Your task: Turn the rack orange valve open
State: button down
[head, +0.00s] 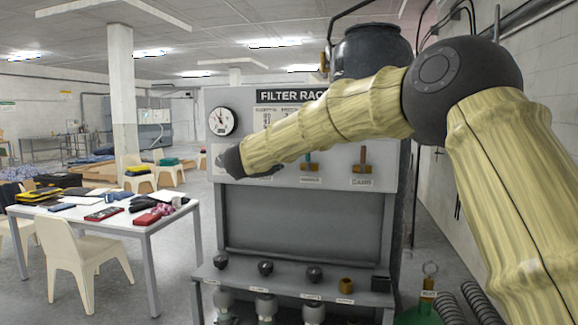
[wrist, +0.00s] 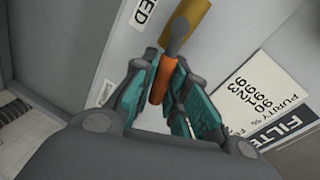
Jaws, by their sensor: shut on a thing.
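In the wrist view the orange valve handle (wrist: 160,86) lies between the teal-padded fingers of my gripper (wrist: 165,66), which are closed on it. A grey stem piece and a brass-coloured valve part (wrist: 187,18) show just beyond the fingertips. In the head view my gripper (head: 232,162) is at the left part of the filter rack's (head: 295,215) upper panel, mostly covered by my wrist and forearm. The orange handle is hidden there.
A round gauge (head: 222,121) is just above my gripper. Several dark knobs line the lower shelf (head: 300,288). A cluttered table (head: 150,225) stands to the left.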

dwell(0.5)
jog(key=c, duration=1.4)
grip_release()
jog(key=shift+s, duration=0.1)
jog(key=v, duration=1.1)
jog(key=shift+s+a, duration=0.1)
jog(key=shift+s, duration=0.3)
